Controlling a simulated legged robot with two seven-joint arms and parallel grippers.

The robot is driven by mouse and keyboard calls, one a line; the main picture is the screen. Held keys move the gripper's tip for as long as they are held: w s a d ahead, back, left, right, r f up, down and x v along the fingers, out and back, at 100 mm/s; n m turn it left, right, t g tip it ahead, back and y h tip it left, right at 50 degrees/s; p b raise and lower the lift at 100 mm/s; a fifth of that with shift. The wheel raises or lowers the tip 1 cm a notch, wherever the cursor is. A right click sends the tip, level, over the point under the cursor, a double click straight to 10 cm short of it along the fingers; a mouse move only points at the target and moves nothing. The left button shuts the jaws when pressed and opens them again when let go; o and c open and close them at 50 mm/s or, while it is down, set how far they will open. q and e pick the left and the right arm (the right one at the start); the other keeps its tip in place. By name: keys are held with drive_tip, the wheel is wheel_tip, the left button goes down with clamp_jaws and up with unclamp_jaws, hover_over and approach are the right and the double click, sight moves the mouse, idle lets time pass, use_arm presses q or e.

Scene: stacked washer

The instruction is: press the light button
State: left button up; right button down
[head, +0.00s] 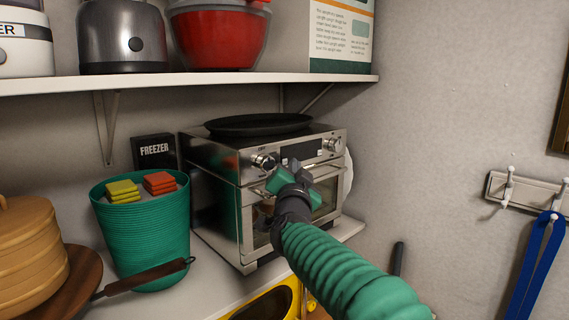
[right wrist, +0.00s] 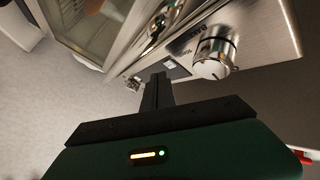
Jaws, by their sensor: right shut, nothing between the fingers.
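A silver toaster oven (head: 228,190) stands on the lower shelf. Its front panel has a left knob (head: 263,162), a right knob (head: 332,145) and a dark display strip between them. In the right wrist view a large silver knob (right wrist: 213,55) is close, with small pale square buttons (right wrist: 170,64) beside it; I cannot read which is the light button. My right gripper (head: 293,168) is in front of the panel between the knobs. Its fingers (right wrist: 156,80) are shut and empty, with tips near the small buttons; contact cannot be told. My left gripper is not in view.
A black pan (head: 258,124) lies on the oven. A green basket (head: 145,235) with sponges and a black freezer box (head: 154,151) stand to its left. An upper shelf (head: 200,82) runs above. A hook rack (head: 525,190) with a blue strap is on the right wall.

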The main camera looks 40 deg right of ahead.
drive_tip(key=shift+w+d+f, duration=0.2)
drive_tip(key=shift+w+d, duration=0.05)
drive_tip(key=shift+d, duration=0.35)
drive_tip(key=shift+a+r, duration=0.2)
drive_tip(key=shift+a, duration=0.25)
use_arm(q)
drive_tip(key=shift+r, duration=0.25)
use_arm(e)
drive_tip(key=shift+w+a, duration=0.1)
drive_tip(key=shift+w, duration=0.05)
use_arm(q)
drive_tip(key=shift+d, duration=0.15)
use_arm(e)
drive_tip(key=shift+d+f, duration=0.1)
drive_tip(key=shift+d, duration=0.1)
drive_tip(key=shift+s, duration=0.25)
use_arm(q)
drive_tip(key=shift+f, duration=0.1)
use_arm(e)
drive_tip(key=shift+s+a, duration=0.35)
drive_tip(key=shift+s, duration=0.15)
